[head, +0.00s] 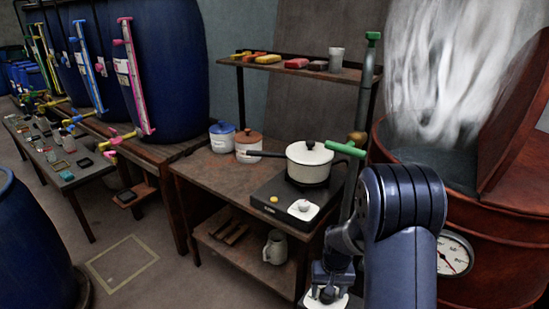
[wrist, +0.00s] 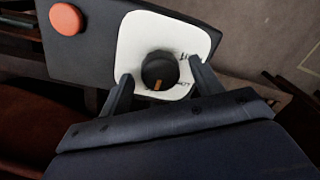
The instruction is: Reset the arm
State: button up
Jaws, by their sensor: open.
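My gripper (wrist: 160,84) is open, with one finger on each side of a black knob (wrist: 159,70). The knob has an orange mark and stands on a white plate (wrist: 132,38) of a dark panel (wrist: 95,50). The fingers look apart from the knob, but I cannot tell how far above the plate they are. In the head view my gripper (head: 328,285) points down at the lower edge, over a partly visible white plate (head: 338,302). My bent arm hides much around it.
An orange button (wrist: 66,19) sits on the dark panel. A hotplate (head: 270,200) with a lidded white pot (head: 309,165) stands on the bench left of my arm. A steaming red-brown vat (head: 490,240) with a gauge (head: 453,255) is close on the right.

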jog(key=n, duration=0.5)
dwell(0.4)
jog(key=shift+r, duration=0.1)
